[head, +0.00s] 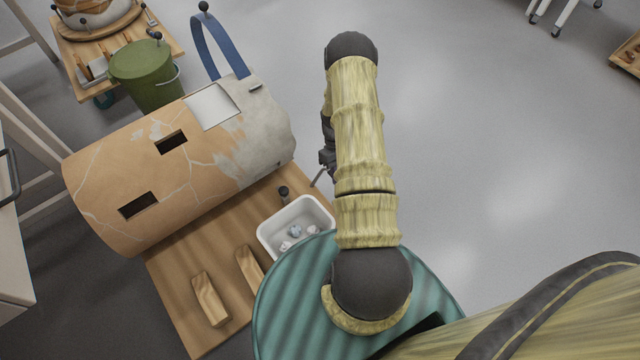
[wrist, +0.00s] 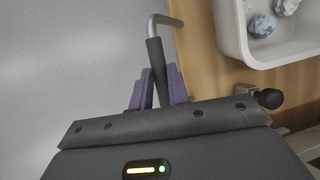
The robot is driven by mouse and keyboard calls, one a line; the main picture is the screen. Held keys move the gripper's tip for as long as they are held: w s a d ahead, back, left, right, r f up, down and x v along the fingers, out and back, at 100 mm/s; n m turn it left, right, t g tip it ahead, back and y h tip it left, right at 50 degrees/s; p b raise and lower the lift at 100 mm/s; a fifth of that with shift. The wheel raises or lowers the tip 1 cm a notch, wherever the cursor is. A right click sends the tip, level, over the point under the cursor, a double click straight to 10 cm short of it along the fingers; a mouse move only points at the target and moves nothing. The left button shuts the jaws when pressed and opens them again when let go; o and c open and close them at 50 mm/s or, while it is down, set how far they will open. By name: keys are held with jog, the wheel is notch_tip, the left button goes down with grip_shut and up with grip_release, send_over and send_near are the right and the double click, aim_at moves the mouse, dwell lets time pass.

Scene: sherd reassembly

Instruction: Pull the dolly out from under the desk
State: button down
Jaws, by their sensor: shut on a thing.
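The dolly (head: 190,325) is a low wooden platform at the lower left of the head view; its wooden edge also shows in the wrist view (wrist: 205,70). A bent metal handle with a dark grip (wrist: 157,62) sticks out from its side. My gripper (wrist: 156,90) has its purple fingers on either side of the dark grip and is shut on it. In the head view my gripper (head: 326,160) is partly hidden by my arm. A large cracked clay vessel (head: 120,180) with a grey patch lies on its side on the dolly, beside the desk (head: 15,235).
A white tub (head: 268,236) with crumpled pieces and wooden blocks (head: 210,300) are on the dolly. A green bucket (head: 145,75) and a wooden cart (head: 165,35) stand behind the vessel. The grey floor (head: 500,150) to the right is clear.

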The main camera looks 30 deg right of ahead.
jog(key=shift+w+d, duration=0.15)
jog(key=shift+d, duration=0.8)
jog(key=shift+w+d, duration=0.1)
jog(key=shift+d, duration=0.85)
jog(key=c, duration=1.3)
grip_release()
jog(key=shift+c, duration=0.2)
jog(key=shift+r, duration=0.1)
jog(key=p+v, duration=0.6)
jog(key=v, duration=1.1)
jog(key=shift+w+r, duration=0.1)
